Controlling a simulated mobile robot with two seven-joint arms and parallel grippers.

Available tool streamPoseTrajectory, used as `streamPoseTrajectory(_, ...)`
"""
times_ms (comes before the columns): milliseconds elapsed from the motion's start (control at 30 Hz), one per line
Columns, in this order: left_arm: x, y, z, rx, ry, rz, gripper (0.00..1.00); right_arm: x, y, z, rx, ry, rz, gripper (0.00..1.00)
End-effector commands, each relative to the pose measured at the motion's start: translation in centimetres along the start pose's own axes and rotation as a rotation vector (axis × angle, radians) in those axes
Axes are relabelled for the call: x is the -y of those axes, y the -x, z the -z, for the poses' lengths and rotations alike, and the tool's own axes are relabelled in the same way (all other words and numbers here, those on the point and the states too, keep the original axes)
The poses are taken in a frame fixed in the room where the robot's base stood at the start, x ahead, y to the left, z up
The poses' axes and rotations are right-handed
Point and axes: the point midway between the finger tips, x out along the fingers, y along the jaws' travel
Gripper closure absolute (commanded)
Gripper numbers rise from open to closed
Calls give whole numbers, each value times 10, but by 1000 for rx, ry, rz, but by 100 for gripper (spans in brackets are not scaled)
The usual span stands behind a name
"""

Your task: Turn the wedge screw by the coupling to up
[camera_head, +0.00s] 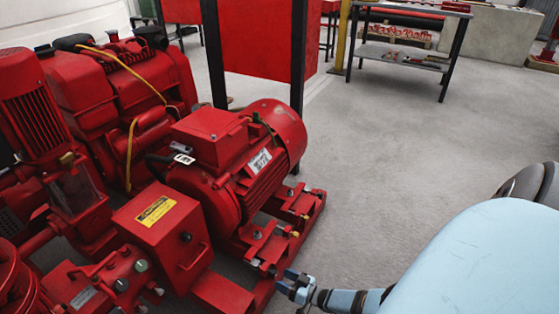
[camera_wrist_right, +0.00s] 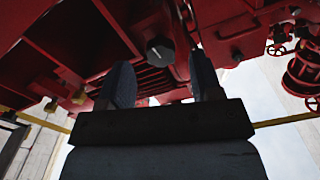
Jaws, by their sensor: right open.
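My right gripper (camera_head: 287,280) is open and empty at the near corner of the red motor's base, low in the head view. In the right wrist view its two fingers (camera_wrist_right: 161,72) stand apart. A dark grey round screw head (camera_wrist_right: 159,50) shows between and just beyond them, apart from both as far as I can see. Silver bolts (camera_head: 255,263) sit on the motor base close to the gripper; I cannot tell which is the wedge screw. The red coupling cover (camera_head: 157,225) with a yellow label stands left of them. My left gripper is out of view.
The red motor (camera_head: 240,160) stands behind the gripper on red rails. A red engine (camera_head: 110,95) with a yellow cable is further left. The grey floor (camera_head: 390,150) to the right is clear up to a metal table (camera_head: 405,55).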

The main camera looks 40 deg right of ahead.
Motion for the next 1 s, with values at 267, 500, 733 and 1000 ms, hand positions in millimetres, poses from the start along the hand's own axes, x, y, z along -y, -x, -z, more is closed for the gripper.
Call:
streamPoseTrajectory(267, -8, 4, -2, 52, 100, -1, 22, 0, 67, 1, 5, 0, -1, 41)
streamPoseTrajectory(500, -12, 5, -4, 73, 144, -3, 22, 0, 103, 0, 2, 0, -1, 41)
streamPoseTrajectory(733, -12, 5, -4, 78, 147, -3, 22, 0, 112, 0, 1, 0, 0, 41)
streamPoseTrajectory(1000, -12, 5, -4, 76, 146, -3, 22, 0, 112, 0, 1, 0, 0, 41)
